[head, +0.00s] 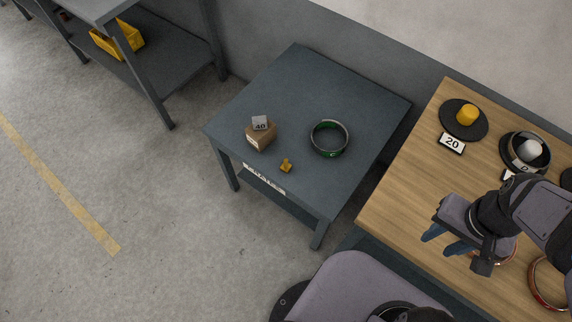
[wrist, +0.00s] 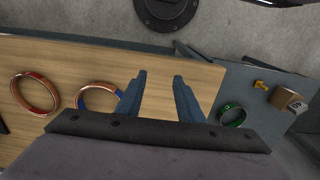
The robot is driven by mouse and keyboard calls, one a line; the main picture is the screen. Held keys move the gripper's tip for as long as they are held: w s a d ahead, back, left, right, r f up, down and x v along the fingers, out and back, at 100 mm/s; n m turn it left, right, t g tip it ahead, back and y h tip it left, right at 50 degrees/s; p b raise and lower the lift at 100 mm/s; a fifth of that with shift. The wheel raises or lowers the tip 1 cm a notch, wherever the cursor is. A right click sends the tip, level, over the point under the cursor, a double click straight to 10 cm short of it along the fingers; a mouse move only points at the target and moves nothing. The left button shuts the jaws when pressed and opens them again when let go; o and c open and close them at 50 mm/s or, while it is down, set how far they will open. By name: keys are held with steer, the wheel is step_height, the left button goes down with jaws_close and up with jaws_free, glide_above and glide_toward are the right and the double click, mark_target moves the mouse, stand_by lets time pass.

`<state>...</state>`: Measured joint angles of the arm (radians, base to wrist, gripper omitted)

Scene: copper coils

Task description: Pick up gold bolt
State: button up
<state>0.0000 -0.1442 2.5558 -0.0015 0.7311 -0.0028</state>
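The gold bolt (head: 286,166) is a small gold-yellow piece near the front edge of the dark grey table (head: 300,75). It also shows at the right of the wrist view (wrist: 260,84). My gripper (head: 442,243) has blue fingers and hangs over the wooden table, well to the right of the bolt. In the wrist view my gripper (wrist: 160,80) has its two fingers apart with nothing between them.
A brown box (head: 261,138) with a "40" tag and a green-lined ring (head: 329,139) flank the bolt. The wooden table (head: 400,190) holds a yellow cylinder (head: 467,114) on a black disc, a "20" tag (head: 452,143) and copper rings (wrist: 34,92).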

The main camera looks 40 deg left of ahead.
step_height(320, 180, up, 5)
steer(key=w+a+n+t+y+b, duration=0.25)
steer(key=w+a+b, duration=0.3)
steer(key=a, duration=0.35)
steer(key=w+a+f+n+t+y+b, duration=0.1)
steer(key=w+a+n+t+y+b, duration=0.2)
steer(key=w+a, duration=0.45)
steer(key=w+a+n+t+y+b, duration=0.1)
steer(key=w+a+t+b, duration=0.25)
steer(key=a+b, duration=0.45)
steer(key=a+r+t+y+b, duration=0.3)
steer(key=a+b, duration=0.2)
steer(key=a, duration=0.9)
steer(key=m+t+h+b, duration=0.25)
steer(key=t+b, duration=0.25)
steer(key=b, duration=0.8)
glide_above(285, 163)
steer(key=s, duration=0.3)
step_height(285, 163, down, 4)
steer(key=shift+h, duration=0.3)
steer(key=f, duration=3.2)
steer(key=shift+w+d, duration=0.25)
steer(key=shift+d, duration=0.15)
steer(key=shift+b+x, duration=0.4)
steer(key=shift+x, duration=3.25)
steer(key=shift+d+f, duration=0.1)
steer(key=shift+f, duration=0.05)
